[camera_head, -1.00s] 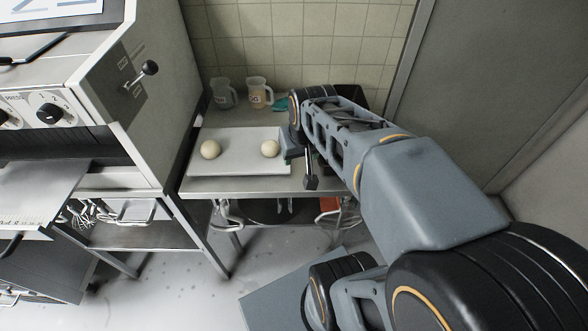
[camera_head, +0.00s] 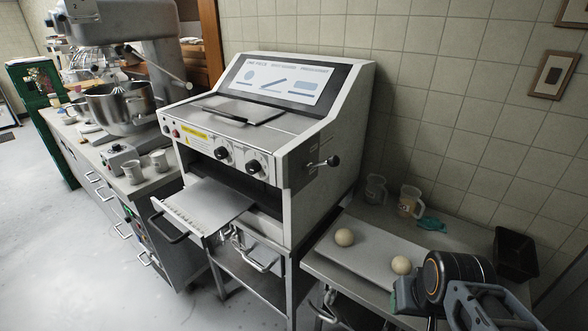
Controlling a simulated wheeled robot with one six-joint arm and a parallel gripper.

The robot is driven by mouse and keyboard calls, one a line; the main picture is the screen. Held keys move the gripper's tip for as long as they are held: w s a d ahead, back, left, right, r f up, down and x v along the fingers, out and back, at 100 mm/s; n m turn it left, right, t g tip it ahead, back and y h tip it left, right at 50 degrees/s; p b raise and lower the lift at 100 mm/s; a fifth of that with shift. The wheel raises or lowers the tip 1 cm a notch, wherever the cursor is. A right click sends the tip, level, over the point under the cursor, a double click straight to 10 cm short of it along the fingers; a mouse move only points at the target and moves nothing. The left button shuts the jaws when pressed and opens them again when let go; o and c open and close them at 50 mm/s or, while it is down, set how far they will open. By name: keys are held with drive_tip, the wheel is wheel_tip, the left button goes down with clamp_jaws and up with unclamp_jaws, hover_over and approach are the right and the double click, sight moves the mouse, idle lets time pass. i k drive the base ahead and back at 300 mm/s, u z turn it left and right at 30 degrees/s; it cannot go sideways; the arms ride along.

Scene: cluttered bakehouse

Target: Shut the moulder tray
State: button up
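The moulder (camera_head: 262,150) is a white machine with two black knobs and a sign on its sloped top, standing mid-picture on a metal stand. The moulder tray (camera_head: 212,202), a pale flat plate with a dark bar handle (camera_head: 170,222), sticks out of its front opening toward the lower left, so it is open. My gripper (camera_head: 408,297) is at the lower right, by the side table and close to a dough ball, well apart from the tray. Its fingers are small and partly cut off by the arm, and I cannot tell whether they are open.
Two dough balls (camera_head: 344,237) lie on a white board (camera_head: 365,256) on the side table. Two clear jugs (camera_head: 410,201), a teal cloth (camera_head: 432,224) and a black bin (camera_head: 517,253) stand behind. A mixer (camera_head: 110,70) and counter are left. The floor (camera_head: 95,250) at front left is clear.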

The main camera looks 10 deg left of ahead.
sight(203, 208)
drive_tip(key=u, duration=1.8)
drive_tip(key=k, duration=0.25)
drive_tip(key=u, duration=0.95)
drive_tip(key=i, duration=0.9)
drive_tip(key=u, duration=0.1)
